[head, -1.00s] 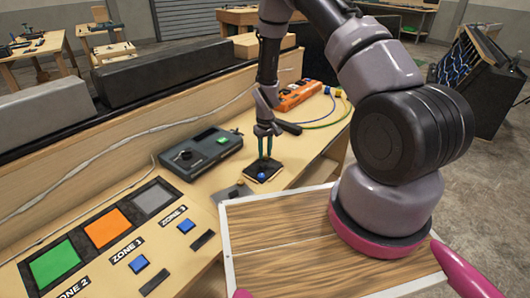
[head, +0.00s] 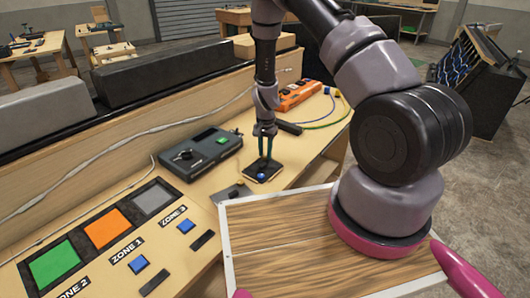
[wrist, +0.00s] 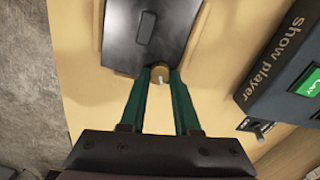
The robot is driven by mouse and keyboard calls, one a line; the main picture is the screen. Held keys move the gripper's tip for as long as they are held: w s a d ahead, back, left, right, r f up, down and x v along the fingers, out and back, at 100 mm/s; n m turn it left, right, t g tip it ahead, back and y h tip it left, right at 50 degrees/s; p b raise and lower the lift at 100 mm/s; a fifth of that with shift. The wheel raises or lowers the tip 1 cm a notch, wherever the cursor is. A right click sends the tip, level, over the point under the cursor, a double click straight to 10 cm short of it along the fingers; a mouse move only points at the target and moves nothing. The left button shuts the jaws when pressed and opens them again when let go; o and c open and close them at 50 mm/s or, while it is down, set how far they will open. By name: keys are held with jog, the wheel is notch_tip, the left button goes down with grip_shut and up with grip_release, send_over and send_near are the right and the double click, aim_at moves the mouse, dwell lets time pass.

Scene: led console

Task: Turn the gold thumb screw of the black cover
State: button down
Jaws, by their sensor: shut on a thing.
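The black cover (wrist: 147,32) lies on the light wood bench at the top of the wrist view. In the head view my gripper (head: 265,156) points down at the cover, and the screw is too small or hidden to make out there.
The dark show player box (wrist: 285,85) with a green button stands close on the right in the wrist view. In the head view it is left of the gripper (head: 200,155). An orange device (head: 298,95) and cables lie behind. A zone button panel (head: 110,240) is at front left.

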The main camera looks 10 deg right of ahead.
jog(key=m, duration=0.5)
jog(key=shift+w+r, duration=0.1)
jog(key=shift+m, duration=0.3)
dwell(0.4)
jog(key=c, duration=0.6)
grip_release()
notch_tip(320, 180, up, 11)
jog(key=shift+s, duration=0.2)
